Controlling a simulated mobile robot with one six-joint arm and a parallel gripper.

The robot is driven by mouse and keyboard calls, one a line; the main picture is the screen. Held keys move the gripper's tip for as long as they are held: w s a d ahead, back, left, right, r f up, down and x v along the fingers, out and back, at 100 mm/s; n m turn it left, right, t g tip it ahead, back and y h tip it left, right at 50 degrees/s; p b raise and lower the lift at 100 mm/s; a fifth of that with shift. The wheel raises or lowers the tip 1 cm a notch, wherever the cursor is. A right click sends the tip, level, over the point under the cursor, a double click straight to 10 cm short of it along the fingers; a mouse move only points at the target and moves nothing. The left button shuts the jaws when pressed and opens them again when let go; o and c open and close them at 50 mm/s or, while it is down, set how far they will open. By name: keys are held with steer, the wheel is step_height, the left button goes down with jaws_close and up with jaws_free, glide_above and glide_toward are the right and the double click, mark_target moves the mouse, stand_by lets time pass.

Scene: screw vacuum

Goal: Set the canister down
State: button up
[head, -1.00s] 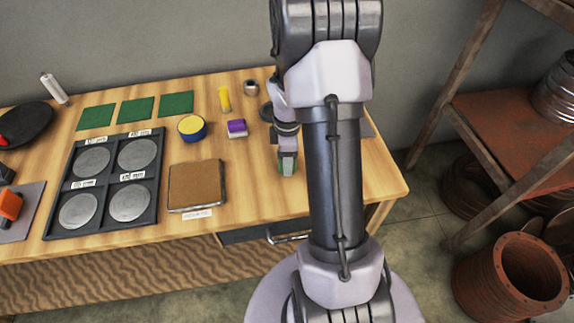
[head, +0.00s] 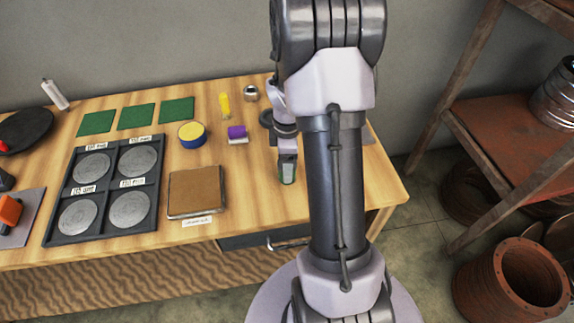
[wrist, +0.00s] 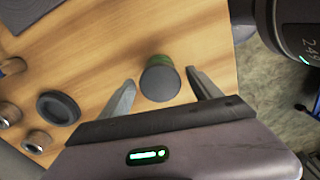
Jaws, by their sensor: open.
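The canister (wrist: 161,80) has a dark round lid and a green body. It appears upright on the wooden table (wrist: 120,45) in the wrist view, between the two fingers of my gripper (wrist: 160,78). A gap shows on each side between finger and canister, so the fingers are apart and not closed on it. Most of the canister is hidden there.
A dark ring (wrist: 58,108) lies left of the canister. The table's right edge is close by; a metal shelf (head: 510,140) stands beyond.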

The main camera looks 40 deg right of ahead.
step_height(320, 180, up, 9)
steer(key=p, duration=0.3)
steer(key=shift+r, duration=0.1)
steer(key=a+r+m+t, duration=0.2)
steer(key=a+r+m, duration=0.2)
steer(key=a+r, duration=0.6)
steer(key=s+a+r+m+t+y, duration=0.1)
steer(key=s+a+r+m, duration=0.3)
steer(key=a, duration=0.4)
steer(key=s+a+r+m+t+y, duration=0.1)
steer(key=s+a+r+m+t, duration=0.1)
steer(key=s+a+r+m, duration=0.2)
steer(key=s+a+m, duration=0.2)
steer(key=s+a, duration=0.2)
steer(key=a, duration=0.1)
steer(key=shift+s+a+t, duration=0.15)
steer(key=shift+s+t, duration=0.15)
steer(key=shift+t, duration=0.1)
